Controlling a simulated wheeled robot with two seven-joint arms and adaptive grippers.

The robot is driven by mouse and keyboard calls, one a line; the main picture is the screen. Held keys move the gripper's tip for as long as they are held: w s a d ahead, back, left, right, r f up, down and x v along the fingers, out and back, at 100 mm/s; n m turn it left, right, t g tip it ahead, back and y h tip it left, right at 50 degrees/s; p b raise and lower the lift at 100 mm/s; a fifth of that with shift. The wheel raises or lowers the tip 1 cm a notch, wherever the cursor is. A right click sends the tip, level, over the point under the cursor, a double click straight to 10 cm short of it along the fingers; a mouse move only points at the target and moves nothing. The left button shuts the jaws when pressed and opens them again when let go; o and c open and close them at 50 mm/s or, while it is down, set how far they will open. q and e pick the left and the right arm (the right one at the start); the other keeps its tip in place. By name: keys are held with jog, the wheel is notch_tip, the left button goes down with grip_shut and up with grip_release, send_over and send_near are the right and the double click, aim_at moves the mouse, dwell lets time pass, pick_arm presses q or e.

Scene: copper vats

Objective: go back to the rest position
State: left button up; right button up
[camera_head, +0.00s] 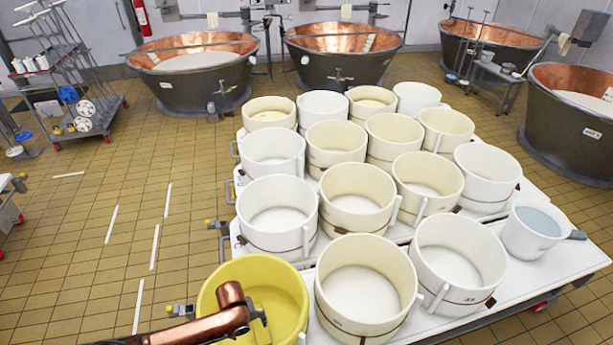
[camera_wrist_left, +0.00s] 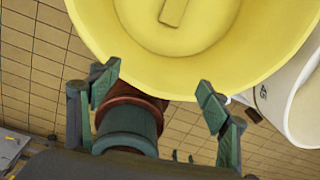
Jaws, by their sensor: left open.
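My left gripper (camera_wrist_left: 158,78) is open in the left wrist view, with its two dark green fingers apart and nothing held between them. The near rim of a yellow tub (camera_wrist_left: 245,75) shows just beyond the fingertips; whether they touch it, I cannot tell. In the head view my copper-coloured left arm comes in at the bottom left, in front of the yellow tub (camera_head: 276,285). The fingers cannot be made out clearly there. My right gripper is in neither view.
Several cream and white tubs (camera_head: 358,205) crowd the white tables (camera_head: 520,290) to the right of the yellow tub. A jug of bluish liquid (camera_head: 535,228) stands at the right edge. Copper vats (camera_head: 195,95) line the back. The tiled floor (camera_head: 90,250) at left is mostly clear.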

pick_arm(q)
jog(key=s+d+r+n+t+h, duration=0.1)
jog(key=s+d+r+n+h, duration=0.1)
jog(key=d+n, duration=0.3)
jog(key=s+d+r+n+t+h, duration=0.1)
jog(key=s+d+r+n, duration=0.15)
jog(key=n, duration=0.35)
jog(key=s+a+r+n+t+y, duration=0.1)
jog(key=s+a+n+y, duration=0.1)
jog(key=s+a+n, duration=0.75)
jog(key=s+a+r+n+y, duration=0.1)
jog(key=s+a+n+y, duration=0.1)
jog(key=s+a+n, duration=0.7)
jog(key=w+a+f+g+b, duration=0.2)
jog(key=f+b, duration=1)
jog(key=f, duration=2.8)
jog(key=s+f+b, duration=0.5)
jog(key=s+f, duration=0.5)
jog(key=f, duration=0.4)
jog(key=s+f+b, duration=0.5)
jog(key=s+f, duration=0.6)
jog(key=f, duration=0.4)
jog(key=shift+s+a+f+g, duration=0.15)
jog(key=shift+a+f+g, duration=0.05)
jog(key=shift+a+g, duration=0.25)
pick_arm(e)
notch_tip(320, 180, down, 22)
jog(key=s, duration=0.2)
